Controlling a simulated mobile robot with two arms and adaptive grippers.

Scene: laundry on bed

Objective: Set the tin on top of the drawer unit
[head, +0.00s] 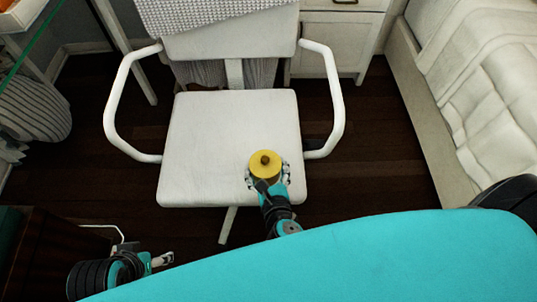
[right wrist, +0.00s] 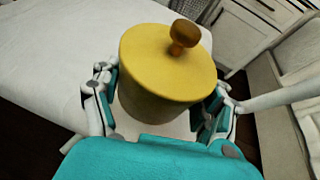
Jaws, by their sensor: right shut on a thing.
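The yellow tin (head: 262,173) has a round lid with a brown knob. My right gripper (head: 267,177) is shut around its sides, over the front right of the chair seat. The right wrist view shows the tin (right wrist: 165,75) upright between the fingers of the right gripper (right wrist: 160,110). I cannot tell whether its base touches the seat. The white drawer unit (head: 328,42) stands behind the chair to the right, its top cut off by the frame. It also shows in the right wrist view (right wrist: 240,35). My left gripper (head: 162,260) is at the lower left, away from the tin, its fingers unclear.
The white chair (head: 225,125) with looping armrests (head: 333,100) stands between me and the drawer unit. A bed (head: 480,90) runs along the right. A striped round item (head: 35,105) is at the left. Dark floor (head: 385,160) is clear between chair and bed.

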